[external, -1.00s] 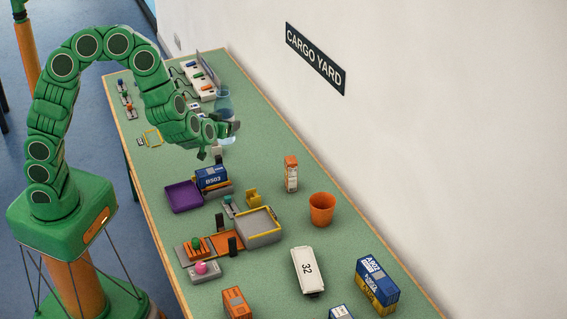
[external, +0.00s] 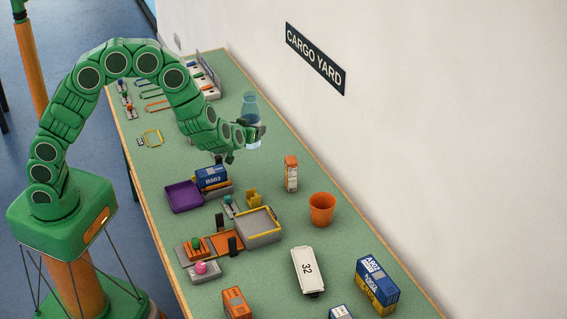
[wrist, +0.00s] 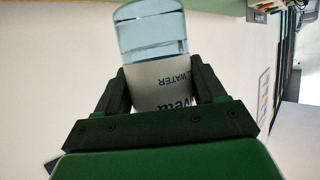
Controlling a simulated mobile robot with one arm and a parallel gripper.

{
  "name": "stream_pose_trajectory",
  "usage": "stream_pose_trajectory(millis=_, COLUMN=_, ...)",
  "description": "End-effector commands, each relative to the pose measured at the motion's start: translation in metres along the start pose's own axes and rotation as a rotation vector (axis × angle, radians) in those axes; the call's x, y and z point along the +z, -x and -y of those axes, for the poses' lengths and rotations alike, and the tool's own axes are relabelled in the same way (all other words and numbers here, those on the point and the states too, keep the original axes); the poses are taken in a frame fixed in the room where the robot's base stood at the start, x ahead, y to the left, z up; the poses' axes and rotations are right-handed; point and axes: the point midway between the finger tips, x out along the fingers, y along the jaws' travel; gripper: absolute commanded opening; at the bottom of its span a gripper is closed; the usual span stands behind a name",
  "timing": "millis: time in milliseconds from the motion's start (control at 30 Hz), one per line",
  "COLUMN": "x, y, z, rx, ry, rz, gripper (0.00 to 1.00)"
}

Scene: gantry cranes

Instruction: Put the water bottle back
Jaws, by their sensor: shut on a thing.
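The water bottle is a clear bluish bottle (external: 251,104) with a pale label. My gripper (external: 248,133) is shut around its middle and holds it roughly upright over the far part of the green table, near the wall. In the wrist view the bottle (wrist: 152,36) stands between the two dark fingers of my gripper (wrist: 163,88), which press on its label from both sides. The label reads WATER and appears upside down. The external view does not show clearly how high the bottle is above the table.
An orange cup (external: 321,210) and a small orange-and-white box (external: 291,174) stand near the wall. A white block marked 32 (external: 307,271) lies in front.

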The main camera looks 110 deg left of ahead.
Motion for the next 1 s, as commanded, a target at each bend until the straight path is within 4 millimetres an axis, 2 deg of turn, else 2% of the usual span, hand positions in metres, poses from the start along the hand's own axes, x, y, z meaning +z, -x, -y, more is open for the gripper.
stream_pose_trajectory(millis=600, x=0.034, y=-0.047, z=-0.029, rx=-0.001, ry=0.000, rz=0.000, gripper=0.31)
stream_pose_trajectory(millis=1000, x=0.041, y=-0.057, z=-0.036, rx=0.000, ry=0.001, rz=-0.001, gripper=0.31)
